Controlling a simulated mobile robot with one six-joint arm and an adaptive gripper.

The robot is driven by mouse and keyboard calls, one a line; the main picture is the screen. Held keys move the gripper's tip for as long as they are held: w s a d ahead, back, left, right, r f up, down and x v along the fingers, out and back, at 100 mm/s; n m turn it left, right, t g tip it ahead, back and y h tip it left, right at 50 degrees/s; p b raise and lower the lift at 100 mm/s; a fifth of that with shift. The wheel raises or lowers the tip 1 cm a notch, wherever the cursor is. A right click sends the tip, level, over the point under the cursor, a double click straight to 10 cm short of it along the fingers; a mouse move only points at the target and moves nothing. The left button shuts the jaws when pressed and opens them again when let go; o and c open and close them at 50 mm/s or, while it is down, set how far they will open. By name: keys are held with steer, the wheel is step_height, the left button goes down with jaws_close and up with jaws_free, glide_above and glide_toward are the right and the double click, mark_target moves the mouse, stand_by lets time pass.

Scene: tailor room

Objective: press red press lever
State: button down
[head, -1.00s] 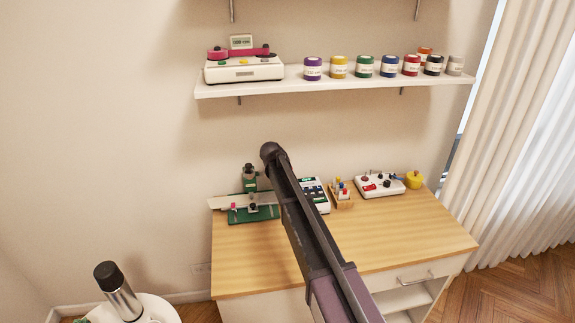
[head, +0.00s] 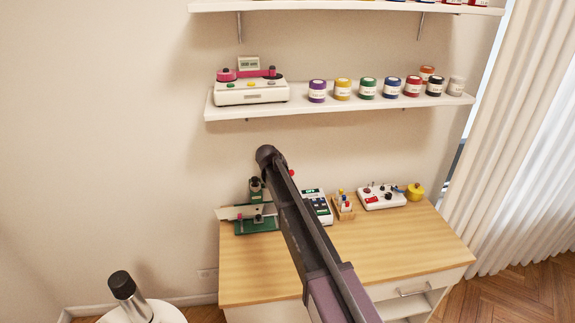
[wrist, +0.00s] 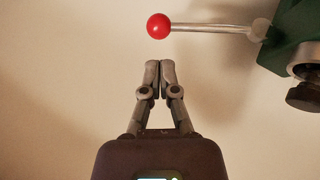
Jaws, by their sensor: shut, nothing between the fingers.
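The red press lever shows in the wrist view as a red ball (wrist: 159,26) on a metal rod that runs right to a dark green press body (wrist: 290,30). In the head view the red ball (head: 291,172) peeks out just right of my arm, and the green press (head: 257,222) stands at the left end of the table, partly hidden by the arm. My gripper (wrist: 160,66) is shut and empty. In the wrist picture its fingertips are just below the ball, with a visible gap. My fingers cannot be made out in the head view.
The wooden table (head: 400,260) has a wide bare front area. A calculator-like device (head: 318,207), a small wooden rack (head: 344,208) and a white control box (head: 381,196) stand along its back. A wall shelf (head: 300,108) above holds several jars and a white machine (head: 251,90).

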steer(key=shift+p+v, duration=1.4)
steer(key=shift+v, duration=1)
steer(key=shift+d+r, duration=0.1)
steer(key=shift+d, duration=0.05)
steer(key=s+d+f+m+g, duration=0.1)
steer(key=s+d+f+g, duration=0.1)
steer(key=s+d, duration=0.55)
steer(key=s+d+f+m+g, duration=0.2)
steer(key=s+d, duration=0.5)
steer(key=d, duration=0.1)
steer(key=s+d+f+m+g+y, duration=0.1)
steer(key=s+d, duration=0.4)
steer(key=s, duration=0.6)
steer(key=s+d+g+y, duration=0.2)
steer(key=s+d, duration=0.3)
steer(key=s, duration=0.6)
steer(key=shift+f+m+g, duration=0.35)
steer(key=shift+m+g, duration=0.05)
steer(key=shift+g, duration=0.4)
steer(key=shift+s, duration=0.1)
